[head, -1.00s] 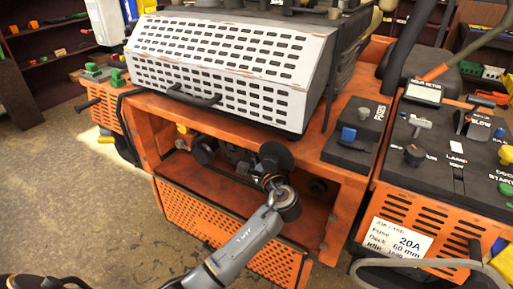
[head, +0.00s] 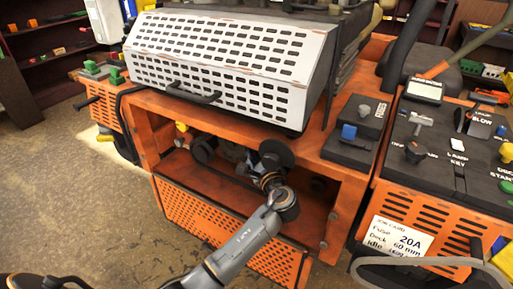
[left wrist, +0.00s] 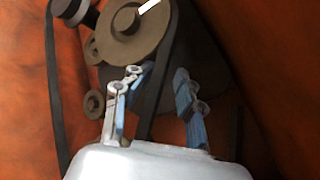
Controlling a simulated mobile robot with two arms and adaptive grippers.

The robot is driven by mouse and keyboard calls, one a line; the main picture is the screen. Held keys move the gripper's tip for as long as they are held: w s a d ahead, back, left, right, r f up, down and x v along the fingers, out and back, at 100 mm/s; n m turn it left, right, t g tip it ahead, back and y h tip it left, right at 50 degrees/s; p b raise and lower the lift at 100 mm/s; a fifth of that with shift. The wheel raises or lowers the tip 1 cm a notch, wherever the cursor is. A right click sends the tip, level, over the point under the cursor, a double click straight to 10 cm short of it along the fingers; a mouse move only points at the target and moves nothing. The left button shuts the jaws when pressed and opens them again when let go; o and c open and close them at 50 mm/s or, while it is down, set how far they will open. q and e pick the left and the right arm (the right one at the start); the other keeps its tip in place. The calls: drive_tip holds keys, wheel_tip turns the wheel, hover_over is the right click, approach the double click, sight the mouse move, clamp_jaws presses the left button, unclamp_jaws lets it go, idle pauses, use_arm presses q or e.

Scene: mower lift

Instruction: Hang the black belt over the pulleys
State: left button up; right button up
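The black belt (head: 218,177) shows in the head view inside the open bay of the orange machine, curving around the left pulley (head: 203,150) and running toward my left gripper (head: 266,180). A larger dark pulley (head: 276,153) is just above that gripper. In the left wrist view, one belt strand (left wrist: 54,100) hangs at the left, by a small dark pulley at the top. Another strand passes beside the large grey-brown pulley (left wrist: 132,32) and down between the fingers of my left gripper (left wrist: 158,92). The fingers stand apart, with gaps beside the strand. My right gripper is out of view.
The white perforated cover (head: 225,65) is above the bay, with a dark handle along its lower edge. The orange bay frame (head: 345,195) and perforated lower panel (head: 220,225) border the opening. A control console (head: 450,160) stands at the right.

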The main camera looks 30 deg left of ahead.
use_arm(q)
drive_tip(key=v, duration=1.2)
idle(0.4)
